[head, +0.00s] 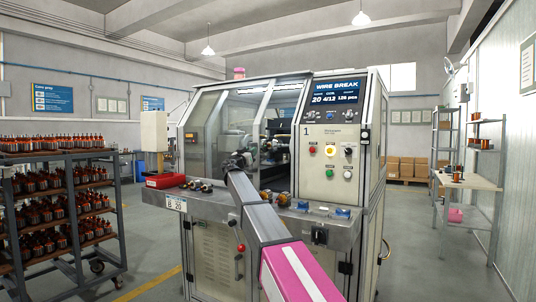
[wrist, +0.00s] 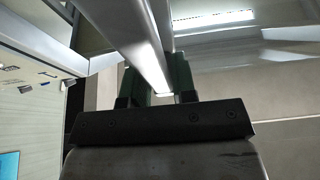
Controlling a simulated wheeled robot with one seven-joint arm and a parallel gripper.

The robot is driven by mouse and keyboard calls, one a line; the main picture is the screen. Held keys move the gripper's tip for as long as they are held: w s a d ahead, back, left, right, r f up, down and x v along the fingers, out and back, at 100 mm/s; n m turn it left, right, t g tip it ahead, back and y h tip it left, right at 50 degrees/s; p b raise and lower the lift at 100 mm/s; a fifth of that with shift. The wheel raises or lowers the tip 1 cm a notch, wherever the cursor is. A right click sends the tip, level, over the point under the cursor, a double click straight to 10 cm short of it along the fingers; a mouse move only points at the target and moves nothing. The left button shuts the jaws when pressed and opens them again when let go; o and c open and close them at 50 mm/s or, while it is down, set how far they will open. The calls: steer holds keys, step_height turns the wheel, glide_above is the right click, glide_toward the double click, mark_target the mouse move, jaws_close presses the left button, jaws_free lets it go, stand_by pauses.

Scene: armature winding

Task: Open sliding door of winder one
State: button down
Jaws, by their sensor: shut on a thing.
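Winder one (head: 329,205), a pale cabinet marked "1", stands in the middle of the head view. Its sliding door (head: 236,107) is a clear panel in a light metal frame at the front. I cannot tell how far it is slid. My gripper (head: 241,163) is at the door's lower part, with my arm reaching in from below. In the wrist view, my gripper (wrist: 158,84) has its two dark fingers on either side of a long pale metal bar (wrist: 128,38) and is shut on it. The bar looks like the door's handle. In the head view my gripper hides it.
The winder's front ledge (head: 228,196) holds a red tray (head: 165,181) and several small parts. A loaded rack (head: 62,215) stands left, a shelf table (head: 468,182) right.

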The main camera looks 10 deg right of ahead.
glide_toward(209, 145)
steer(key=x, duration=0.5)
steer(key=shift+w+d+r, duration=0.1)
steer(key=c, duration=1)
jaws_free()
steer(key=v, duration=1)
steer(key=shift+s, duration=0.3)
steer(key=shift+a, duration=0.25)
